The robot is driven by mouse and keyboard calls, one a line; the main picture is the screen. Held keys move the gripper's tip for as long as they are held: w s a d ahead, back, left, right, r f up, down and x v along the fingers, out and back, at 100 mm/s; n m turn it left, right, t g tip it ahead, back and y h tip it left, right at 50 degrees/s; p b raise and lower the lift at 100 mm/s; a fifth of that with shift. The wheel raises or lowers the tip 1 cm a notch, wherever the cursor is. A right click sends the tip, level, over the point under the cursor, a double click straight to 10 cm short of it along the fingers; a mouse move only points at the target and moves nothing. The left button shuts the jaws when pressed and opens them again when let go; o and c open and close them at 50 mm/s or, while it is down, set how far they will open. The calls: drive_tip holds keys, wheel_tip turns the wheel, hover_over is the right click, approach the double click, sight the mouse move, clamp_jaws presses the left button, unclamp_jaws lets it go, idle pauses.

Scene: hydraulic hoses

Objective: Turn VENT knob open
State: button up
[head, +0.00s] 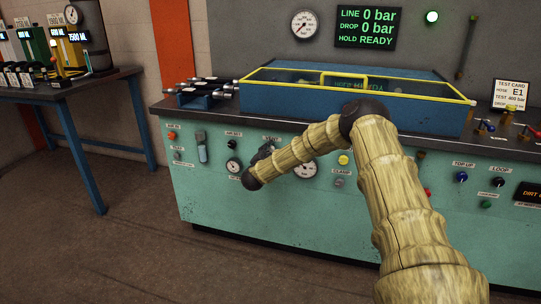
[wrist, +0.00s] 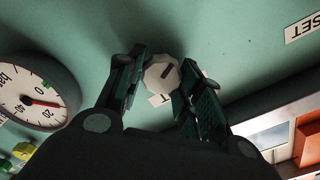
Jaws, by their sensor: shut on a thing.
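The knob (wrist: 160,73) is a pale, many-sided cap with a dark pointer mark, set on the green panel in the wrist view. The pointer lies at a slant, running up to the right. My gripper (wrist: 159,78) has one dark finger on each side of the knob and is shut on it. A white label behind the knob is mostly covered, so its wording cannot be read there. In the head view my gripper (head: 265,151) is at the panel front, and my arm hides the knob.
A round gauge (wrist: 35,98) sits left of the knob in the wrist view. A label ending in SET (wrist: 303,27) is at the upper right. In the head view, the blue bench box with yellow edges (head: 290,98) stands above the panel, and a display (head: 366,27) reads 0 bar.

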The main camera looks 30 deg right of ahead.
drive_tip(key=m+b, duration=0.2)
drive_tip(key=m, duration=0.1)
drive_tip(key=m+b, duration=0.1)
drive_tip(key=m, duration=0.1)
drive_tip(key=shift+s+f, duration=0.1)
drive_tip(key=shift+f, duration=0.15)
idle(0.3)
drive_tip(key=o, duration=1)
drive_tip(key=shift+o, duration=0.2)
drive_tip(key=shift+r, duration=0.1)
drive_tip(key=v, duration=1.2)
